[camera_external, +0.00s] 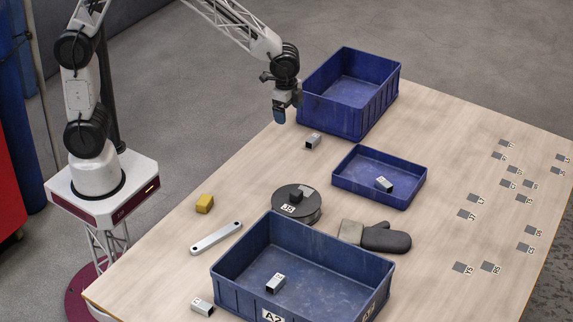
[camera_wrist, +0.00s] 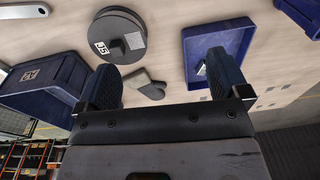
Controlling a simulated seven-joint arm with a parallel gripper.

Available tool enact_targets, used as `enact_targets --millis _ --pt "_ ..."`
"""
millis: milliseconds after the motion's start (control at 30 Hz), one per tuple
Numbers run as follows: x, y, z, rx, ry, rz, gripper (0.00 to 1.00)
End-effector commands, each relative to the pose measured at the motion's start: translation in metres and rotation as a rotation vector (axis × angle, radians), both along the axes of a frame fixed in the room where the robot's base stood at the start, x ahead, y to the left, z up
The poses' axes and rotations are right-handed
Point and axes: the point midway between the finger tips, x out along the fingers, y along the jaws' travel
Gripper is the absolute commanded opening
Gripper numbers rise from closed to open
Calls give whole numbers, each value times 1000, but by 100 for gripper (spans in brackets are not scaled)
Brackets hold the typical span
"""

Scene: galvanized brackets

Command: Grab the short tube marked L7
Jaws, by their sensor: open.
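Several short grey square tubes with small white labels are in view; I cannot read which one says L7. One tube (camera_external: 313,141) lies on the table just below my gripper and the deep blue bin. Another tube (camera_external: 384,184) lies in the shallow blue tray and shows partly behind a finger in the wrist view (camera_wrist: 201,69). A third tube (camera_external: 275,283) is inside the large front bin. A fourth tube (camera_external: 202,307) lies on the table left of that bin. My gripper (camera_external: 281,115) is open and empty above the table; its spread fingers show in the wrist view (camera_wrist: 165,80).
The deep bin (camera_external: 334,118), shallow tray (camera_external: 345,181) and front bin (camera_external: 235,293) have raised walls. Small labelled squares (camera_external: 473,198) dot the right side.

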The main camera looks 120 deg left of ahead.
Motion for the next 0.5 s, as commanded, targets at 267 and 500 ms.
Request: enact_targets --millis 267,500 --pt "0 86 -64 -13 28 7 94" --pt "-12 156 -123 -25 47 7 94"
